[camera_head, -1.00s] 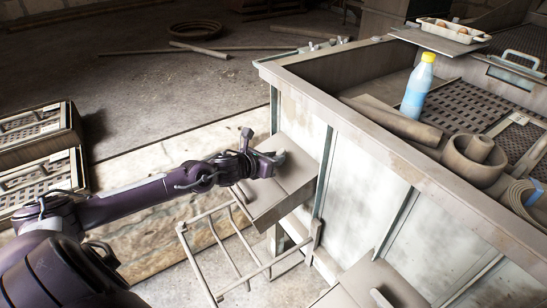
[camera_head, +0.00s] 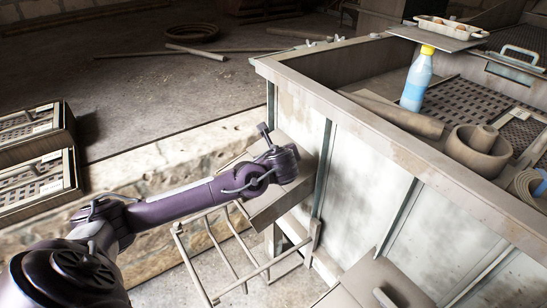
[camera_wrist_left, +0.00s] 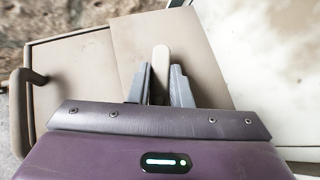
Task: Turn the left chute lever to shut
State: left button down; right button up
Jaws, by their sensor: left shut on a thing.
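The left chute (camera_head: 262,207) is a beige box on the side of the large machine. In the left wrist view its lever (camera_wrist_left: 161,62) is a pale, rounded bar standing up between the two grey fingers of my left gripper (camera_wrist_left: 162,88). The fingers are shut on the lever. In the head view my wrist is over the chute's upper part and hides the fingertips and the lever. My right gripper is in no view.
A second beige chute (camera_head: 365,285) is at the bottom right. A metal rod frame (camera_head: 215,250) stands below the left chute. Slatted crates (camera_head: 35,155) are at the left.

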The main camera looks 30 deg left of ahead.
pick_arm(q)
jog(key=shift+w+d+r+n+g+y+p, duration=0.1)
jog(key=shift+n+g+y+p, duration=0.15)
jog(key=shift+n+g, duration=0.3)
jog(key=shift+d+r+n+g+y+p, duration=0.15)
jog(key=shift+n+g+y, duration=0.15)
jog(key=shift+n, duration=0.35)
jog(key=shift+a+f+n+g+y+p, duration=0.15)
jog(key=shift+n+g+y+p, duration=0.15)
jog(key=shift+n+g, duration=0.3)
jog(key=shift+f, duration=0.1)
jog(key=c, duration=1.3)
grip_release()
jog(key=v, duration=0.7)
jog(key=shift+d+r, duration=0.25)
jog(key=shift+r, duration=0.1)
jog(key=shift+f, duration=0.15)
